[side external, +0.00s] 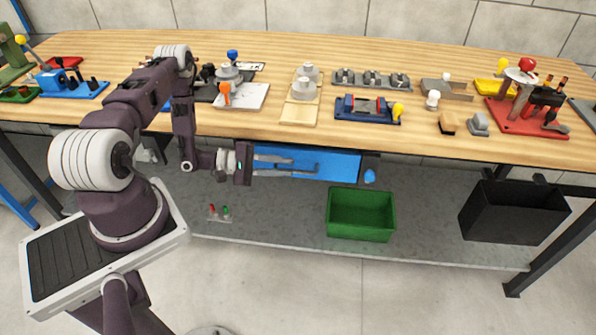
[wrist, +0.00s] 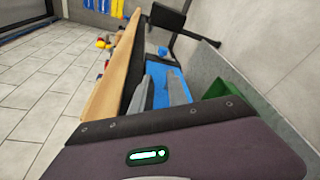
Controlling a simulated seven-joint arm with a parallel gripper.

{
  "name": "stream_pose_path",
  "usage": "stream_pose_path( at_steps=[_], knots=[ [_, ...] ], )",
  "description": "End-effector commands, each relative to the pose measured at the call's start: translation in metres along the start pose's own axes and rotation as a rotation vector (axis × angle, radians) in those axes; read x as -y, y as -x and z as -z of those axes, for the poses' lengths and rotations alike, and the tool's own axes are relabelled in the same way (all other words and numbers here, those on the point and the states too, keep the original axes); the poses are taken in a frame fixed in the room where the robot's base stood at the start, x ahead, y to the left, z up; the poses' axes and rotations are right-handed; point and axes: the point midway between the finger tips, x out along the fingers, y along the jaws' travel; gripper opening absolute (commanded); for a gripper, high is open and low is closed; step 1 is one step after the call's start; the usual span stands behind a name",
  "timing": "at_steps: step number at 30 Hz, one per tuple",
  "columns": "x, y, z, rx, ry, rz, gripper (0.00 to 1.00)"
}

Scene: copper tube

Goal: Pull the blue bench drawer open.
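The blue drawer (side external: 338,164) hangs below the bench's front edge, its blue face flush under the wooden top as far as I can tell. A small blue knob (side external: 369,176) shows just beyond its right end. My gripper (side external: 306,165) lies sideways in front of the left and middle part of the drawer, fingers pointing right towards the knob. In the wrist view the two grey fingers (wrist: 160,90) stand apart with blue drawer (wrist: 157,72) showing between them, and the blue knob (wrist: 163,51) is ahead of the tips. Nothing is held. Contact with the drawer cannot be told.
The wooden bench top (side external: 300,130) above carries several tools and fixtures. A green bin (side external: 361,228) stands on the lower shelf below the drawer. A black bin (side external: 514,215) hangs at the right. The floor in front is clear.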

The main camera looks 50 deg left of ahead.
Motion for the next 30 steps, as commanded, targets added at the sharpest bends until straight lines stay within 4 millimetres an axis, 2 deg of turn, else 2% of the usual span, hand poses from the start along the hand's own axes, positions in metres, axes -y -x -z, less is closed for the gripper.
stream_pose_path(
  at_steps=[1, 2, 5, 15, 19, 25, 28, 30],
  knots=[
    [0.012, 0.009, 0.015, -0.073, 0.032, -0.017, 0.2],
    [0.016, 0.013, 0.022, -0.107, 0.044, -0.022, 0.2],
    [0.024, 0.015, 0.034, -0.161, 0.062, -0.03, 0.2],
    [0.022, -0.043, 0.043, -0.16, 0.062, -0.026, 0.2],
    [0.022, -0.051, 0.044, -0.16, 0.063, -0.027, 0.2],
    [0.022, -0.051, 0.044, -0.16, 0.064, -0.027, 0.2],
    [0.022, -0.051, 0.044, -0.16, 0.064, -0.026, 0.0],
    [0.022, -0.051, 0.044, -0.16, 0.063, -0.026, 0.0]
  ],
)
